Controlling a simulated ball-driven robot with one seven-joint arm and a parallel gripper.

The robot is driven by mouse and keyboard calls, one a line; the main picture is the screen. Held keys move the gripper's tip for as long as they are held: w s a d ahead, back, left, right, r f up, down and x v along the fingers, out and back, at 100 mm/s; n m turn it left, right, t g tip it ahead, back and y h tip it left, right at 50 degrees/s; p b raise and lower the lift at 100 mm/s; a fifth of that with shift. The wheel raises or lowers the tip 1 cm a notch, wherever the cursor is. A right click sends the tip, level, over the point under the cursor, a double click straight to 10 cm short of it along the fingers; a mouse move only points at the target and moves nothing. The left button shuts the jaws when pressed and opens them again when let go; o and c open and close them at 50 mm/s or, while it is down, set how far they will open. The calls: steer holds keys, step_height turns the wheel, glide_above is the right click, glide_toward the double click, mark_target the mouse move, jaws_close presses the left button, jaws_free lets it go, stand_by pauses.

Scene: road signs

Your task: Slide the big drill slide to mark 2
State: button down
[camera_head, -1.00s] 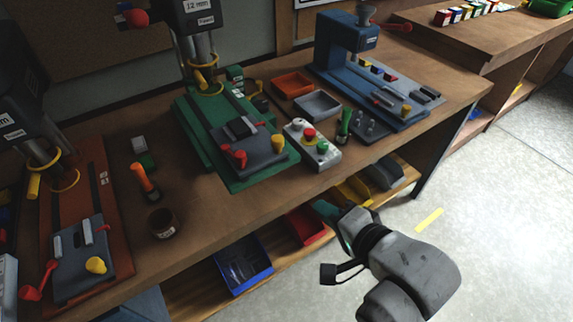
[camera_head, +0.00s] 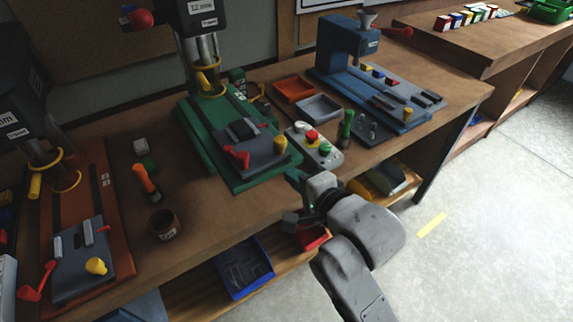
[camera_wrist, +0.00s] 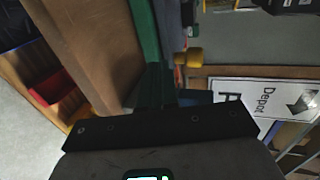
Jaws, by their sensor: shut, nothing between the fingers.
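A large drill press with a green base (camera_head: 212,150) stands mid-bench. Its grey slide (camera_head: 262,152) lies on the base, with a red handle (camera_head: 237,157) at its front left and a yellow knob (camera_head: 280,144) at its right. My gripper (camera_head: 296,178) is shut and empty at the bench's front edge, just in front of the green base's right front corner, apart from the slide. In the wrist view, my gripper (camera_wrist: 168,92) partly covers the green base edge (camera_wrist: 146,38), with the yellow knob (camera_wrist: 190,57) beyond. I cannot read any mark numbers.
A control box (camera_head: 314,146) with coloured buttons stands right of the green base, beside a green-handled tool (camera_head: 346,124). An orange-based drill (camera_head: 122,235) stands left, a blue machine (camera_head: 342,60) right. A blue bin (camera_head: 245,268) sits on the shelf below. The floor at right is clear.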

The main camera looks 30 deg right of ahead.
mark_target(264, 143)
steer(key=shift+w+p, duration=0.3)
steer(key=shift+w, duration=1.4)
steer(key=w, duration=0.8)
steer(key=shift+b, duration=0.35)
